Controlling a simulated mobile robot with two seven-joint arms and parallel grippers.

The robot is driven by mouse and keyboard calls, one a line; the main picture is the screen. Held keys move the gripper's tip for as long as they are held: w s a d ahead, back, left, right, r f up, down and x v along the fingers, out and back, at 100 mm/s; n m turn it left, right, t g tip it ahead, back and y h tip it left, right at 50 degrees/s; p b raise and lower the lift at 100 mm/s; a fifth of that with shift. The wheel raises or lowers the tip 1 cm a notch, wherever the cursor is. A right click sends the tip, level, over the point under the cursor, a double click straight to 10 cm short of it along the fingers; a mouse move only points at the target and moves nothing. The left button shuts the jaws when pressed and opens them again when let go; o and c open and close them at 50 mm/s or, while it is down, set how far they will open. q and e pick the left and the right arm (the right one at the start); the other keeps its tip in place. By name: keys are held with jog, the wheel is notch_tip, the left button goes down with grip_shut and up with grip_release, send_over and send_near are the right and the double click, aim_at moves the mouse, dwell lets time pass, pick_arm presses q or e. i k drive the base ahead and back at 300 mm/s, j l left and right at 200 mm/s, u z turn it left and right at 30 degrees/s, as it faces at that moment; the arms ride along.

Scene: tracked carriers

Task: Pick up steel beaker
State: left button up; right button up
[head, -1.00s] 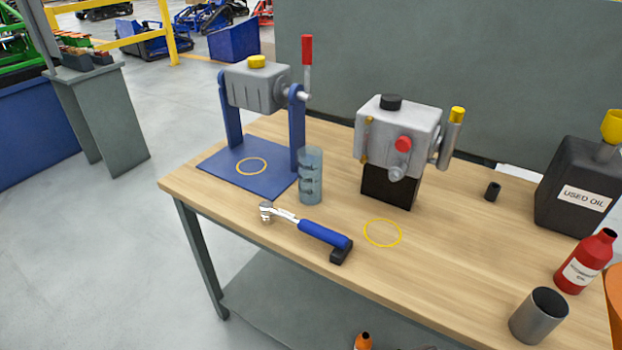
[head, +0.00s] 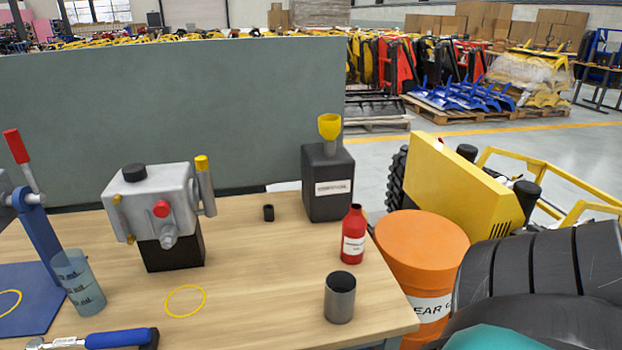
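The steel beaker (head: 340,299) is a plain grey metal cylinder with an open top. It stands upright on the wooden workbench (head: 250,265), close to its front right corner. A red bottle (head: 354,236) stands just behind it. Neither of my grippers shows in the head view, so nothing is seen touching the beaker.
A black oil can (head: 328,185), pump unit (head: 160,215), clear beaker (head: 78,283) and blue-handled wrench (head: 115,338) are on the bench.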

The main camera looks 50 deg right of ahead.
aim_at(341, 285)
jog(key=z, duration=1.8)
